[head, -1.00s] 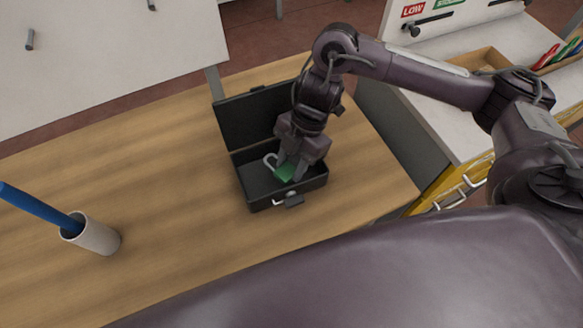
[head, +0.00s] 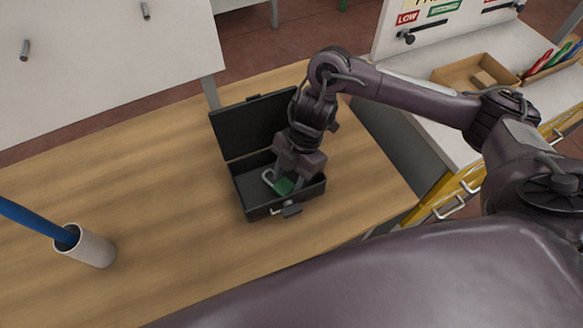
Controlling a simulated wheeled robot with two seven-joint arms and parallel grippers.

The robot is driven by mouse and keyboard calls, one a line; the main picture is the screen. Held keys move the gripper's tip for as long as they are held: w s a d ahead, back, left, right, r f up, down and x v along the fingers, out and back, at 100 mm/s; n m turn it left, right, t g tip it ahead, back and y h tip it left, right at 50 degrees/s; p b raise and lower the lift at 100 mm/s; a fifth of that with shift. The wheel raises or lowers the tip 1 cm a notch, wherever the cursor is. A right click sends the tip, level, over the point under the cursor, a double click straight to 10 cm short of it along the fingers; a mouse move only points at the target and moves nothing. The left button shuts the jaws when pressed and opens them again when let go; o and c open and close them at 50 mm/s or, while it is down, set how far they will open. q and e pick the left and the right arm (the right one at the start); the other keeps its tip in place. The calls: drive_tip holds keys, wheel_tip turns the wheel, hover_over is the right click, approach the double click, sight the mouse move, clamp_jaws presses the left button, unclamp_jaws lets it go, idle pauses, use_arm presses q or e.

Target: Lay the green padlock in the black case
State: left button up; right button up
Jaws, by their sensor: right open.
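The black case (head: 252,126) stands on the wooden table with its lid raised at the back. The green padlock (head: 283,187) is inside the case, low down, with its pale shackle pointing up-left. My right gripper (head: 287,182) reaches down into the case from above, right over the padlock. Its jaws are open around or just beside the padlock, and partly hide it. Whether a finger still touches the padlock I cannot tell. My left gripper is not in view.
The wooden table (head: 150,170) is clear between cup and case. A white bench with a cardboard tray (head: 454,77) and yellow drawers is at the right.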

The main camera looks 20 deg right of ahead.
drive_tip(key=p+v, duration=0.1)
drive_tip(key=v, duration=1.1)
drive_tip(key=shift+d+r, duration=0.1)
drive_tip(key=shift+r, duration=0.05)
